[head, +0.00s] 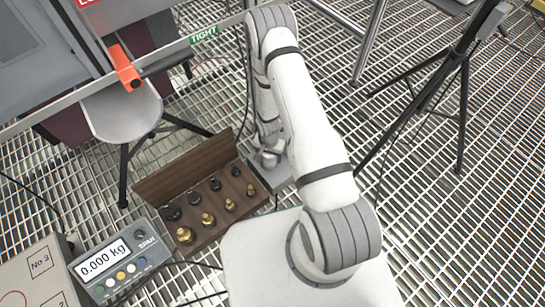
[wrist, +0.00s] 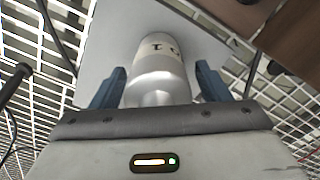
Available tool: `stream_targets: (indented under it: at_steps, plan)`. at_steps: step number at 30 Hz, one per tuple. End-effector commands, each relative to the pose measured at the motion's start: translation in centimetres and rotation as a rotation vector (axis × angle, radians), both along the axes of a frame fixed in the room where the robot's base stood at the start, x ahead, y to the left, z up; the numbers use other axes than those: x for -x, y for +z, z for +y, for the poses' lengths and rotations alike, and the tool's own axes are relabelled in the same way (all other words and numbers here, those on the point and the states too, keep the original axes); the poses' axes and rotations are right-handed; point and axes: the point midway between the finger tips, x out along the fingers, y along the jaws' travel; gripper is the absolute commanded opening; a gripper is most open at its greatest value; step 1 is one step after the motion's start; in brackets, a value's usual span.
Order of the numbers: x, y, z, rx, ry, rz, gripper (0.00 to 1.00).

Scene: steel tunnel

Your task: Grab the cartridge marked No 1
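A silver-white cylindrical cartridge (wrist: 158,75) shows in the wrist view, between the two blue fingers of my gripper (wrist: 160,87). Its label is upside down in this view, and a dark stroke like a 1 with a small round letter beside it can be read. The fingers are apart, one on each side of the cartridge, with narrow gaps showing near the tips. Its far end is over a grey plate (wrist: 105,45). In the head view my gripper (head: 268,160) is low over the grey plate (head: 282,176), and the cartridge cannot be made out clearly there.
A wooden box (head: 186,166) with several brass and black weights stands close to the left of my gripper. A scale display (head: 103,260) reads 0.000 kg. A black tripod (head: 430,95) stands at the right on the grating floor. A stool (head: 122,110) is at the left.

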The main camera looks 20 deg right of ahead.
Motion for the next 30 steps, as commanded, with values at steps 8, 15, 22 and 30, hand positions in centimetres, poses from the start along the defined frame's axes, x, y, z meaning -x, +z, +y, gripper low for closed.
stream_targets:
  at_steps: [8, 15, 22, 30]
  plan:
    - [0.01, 0.0, 0.03, 0.0, 0.0, 0.0, 0.46]
    - [0.0, -0.01, 0.05, 0.0, 0.001, 0.0, 0.27]
    - [-0.04, 0.04, 0.07, 0.0, 0.001, -0.001, 0.1]
    - [-0.06, 0.44, 0.08, 0.0, 0.001, -0.001, 0.1]
